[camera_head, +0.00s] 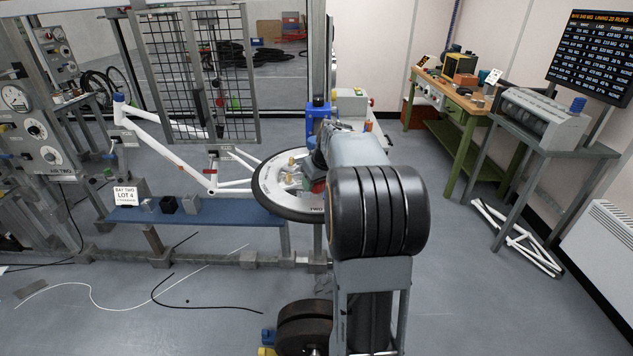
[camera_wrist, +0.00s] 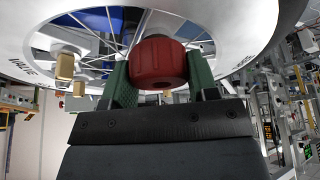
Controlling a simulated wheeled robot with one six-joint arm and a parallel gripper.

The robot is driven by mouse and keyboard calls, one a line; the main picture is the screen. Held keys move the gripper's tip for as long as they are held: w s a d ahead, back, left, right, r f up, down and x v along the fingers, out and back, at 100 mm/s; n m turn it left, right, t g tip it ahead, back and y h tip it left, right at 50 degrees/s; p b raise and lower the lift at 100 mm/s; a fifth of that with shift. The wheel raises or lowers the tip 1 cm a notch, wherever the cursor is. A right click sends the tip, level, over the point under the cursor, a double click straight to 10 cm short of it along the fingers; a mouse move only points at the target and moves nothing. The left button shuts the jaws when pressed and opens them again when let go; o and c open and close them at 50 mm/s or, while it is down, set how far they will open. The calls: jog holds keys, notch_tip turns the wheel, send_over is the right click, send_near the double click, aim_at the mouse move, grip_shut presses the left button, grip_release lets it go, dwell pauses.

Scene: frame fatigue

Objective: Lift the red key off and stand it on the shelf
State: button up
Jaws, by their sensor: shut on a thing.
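The red key (camera_wrist: 158,62), a ribbed round red piece, is between the green fingers of my gripper (camera_wrist: 160,82) in the wrist view. The gripper is shut on it, just under a spoked wheel (camera_wrist: 262,30). In the head view a small bit of red (camera_head: 319,187) shows beside the wheel (camera_head: 260,203), mostly hidden by my arm. I cannot tell whether the key still touches the wheel. The blue shelf (camera_head: 235,212) runs low to the left of the wheel, with small dark and grey blocks and a white card on its left part.
Brass-coloured pieces (camera_wrist: 65,66) hang near the wheel, left of the key. A white bicycle frame (camera_head: 165,150) and a wire-mesh panel (camera_head: 205,75) stand above and behind the shelf. The shelf's right half looks clear. Cables lie on the floor in front.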

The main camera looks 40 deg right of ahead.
jog(key=shift+r+p, duration=0.95)
jog(key=shift+r, duration=0.55)
jog(key=shift+r, duration=0.15)
jog(key=shift+r+p, duration=1.55)
jog(key=shift+r, duration=0.35)
